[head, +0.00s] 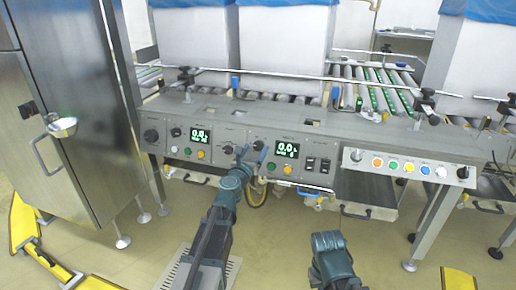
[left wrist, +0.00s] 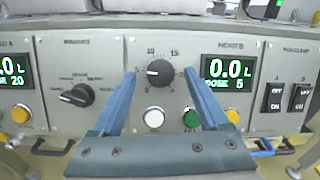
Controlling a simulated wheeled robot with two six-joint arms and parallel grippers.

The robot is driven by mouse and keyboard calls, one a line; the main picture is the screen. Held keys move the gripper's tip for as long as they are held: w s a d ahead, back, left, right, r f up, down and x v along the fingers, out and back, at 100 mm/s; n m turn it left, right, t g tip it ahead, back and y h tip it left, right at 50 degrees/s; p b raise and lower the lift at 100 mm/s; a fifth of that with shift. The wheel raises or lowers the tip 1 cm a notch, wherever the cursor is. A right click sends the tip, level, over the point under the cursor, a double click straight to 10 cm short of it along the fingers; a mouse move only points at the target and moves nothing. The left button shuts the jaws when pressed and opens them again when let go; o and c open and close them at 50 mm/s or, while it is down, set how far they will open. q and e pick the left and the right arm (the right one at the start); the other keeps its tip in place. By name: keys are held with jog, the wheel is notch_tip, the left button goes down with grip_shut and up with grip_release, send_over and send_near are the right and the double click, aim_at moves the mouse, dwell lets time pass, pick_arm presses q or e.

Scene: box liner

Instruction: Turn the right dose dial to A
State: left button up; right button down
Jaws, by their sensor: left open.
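The right dose dial (left wrist: 160,72) is a round black knob on the grey HEAD B panel, with 5, 10 and 15 marked around it. Its white mark appears to point left, toward the 5. The green HEAD B display (left wrist: 229,80) beside it reads 0.0 L and DOSE 5; it also shows in the head view (head: 287,148). My left gripper (left wrist: 160,75) is open, its blue fingers on either side of the dial with gaps between. In the head view my left gripper (head: 243,154) is at the panel. My right arm shows at the bottom, its jaws out of sight.
A black selector knob (left wrist: 77,95) is to the left of the dial. White, green and yellow buttons (left wrist: 190,118) sit just below it. Two rocker switches (left wrist: 298,98) are to the right. A button box (head: 408,168) stands out at the right.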

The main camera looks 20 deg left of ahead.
pick_arm(q)
jog(key=shift+w, duration=0.65)
grip_shut()
